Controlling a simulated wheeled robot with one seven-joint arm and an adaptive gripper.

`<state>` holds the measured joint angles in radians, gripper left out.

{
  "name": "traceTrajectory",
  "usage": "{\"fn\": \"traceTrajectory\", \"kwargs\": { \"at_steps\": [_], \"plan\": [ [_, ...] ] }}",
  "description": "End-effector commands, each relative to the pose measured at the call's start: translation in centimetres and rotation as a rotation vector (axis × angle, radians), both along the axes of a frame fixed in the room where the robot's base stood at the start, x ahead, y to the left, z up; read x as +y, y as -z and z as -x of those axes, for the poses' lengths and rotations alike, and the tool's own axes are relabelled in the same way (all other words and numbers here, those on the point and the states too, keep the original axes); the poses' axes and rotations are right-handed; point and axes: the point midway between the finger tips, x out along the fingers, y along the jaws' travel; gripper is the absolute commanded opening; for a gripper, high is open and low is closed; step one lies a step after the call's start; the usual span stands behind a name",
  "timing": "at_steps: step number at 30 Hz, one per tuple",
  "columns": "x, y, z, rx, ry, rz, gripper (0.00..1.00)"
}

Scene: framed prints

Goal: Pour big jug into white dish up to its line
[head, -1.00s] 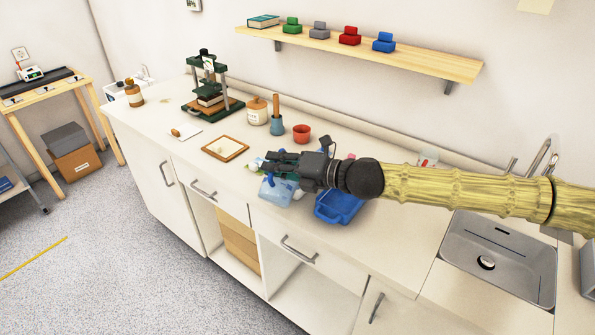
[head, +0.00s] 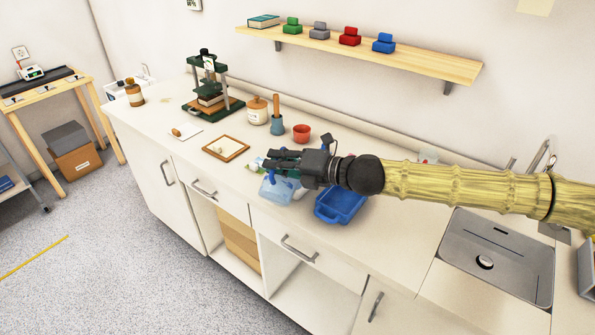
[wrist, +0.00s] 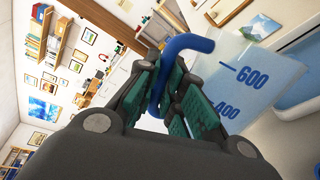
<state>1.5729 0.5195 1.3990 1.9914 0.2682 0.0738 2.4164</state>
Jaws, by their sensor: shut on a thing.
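The big jug (head: 276,190) is clear pale blue with a blue handle (wrist: 186,45). Its wall in the wrist view (wrist: 247,85) carries blue 600 and 400 marks. My gripper (head: 276,163) is shut on the handle, with green finger pads on both sides of it in the wrist view (wrist: 173,92). The jug hangs below my gripper near the counter's front edge; I cannot tell its exact tilt or its liquid level. A small white vessel with a red mark (head: 426,157) shows partly behind my arm; I cannot tell whether it is the white dish.
A blue tray (head: 341,206) lies just right of the jug. The sink (head: 492,265) is at right.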

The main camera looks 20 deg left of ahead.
Motion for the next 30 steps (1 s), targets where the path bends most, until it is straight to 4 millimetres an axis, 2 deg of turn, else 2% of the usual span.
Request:
{"fn": "traceTrajectory", "kwargs": {
  "at_steps": [30],
  "plan": [
    [0.05, -0.69, -0.48, 0.049, -0.001, -0.005, 0.00]
  ]
}}
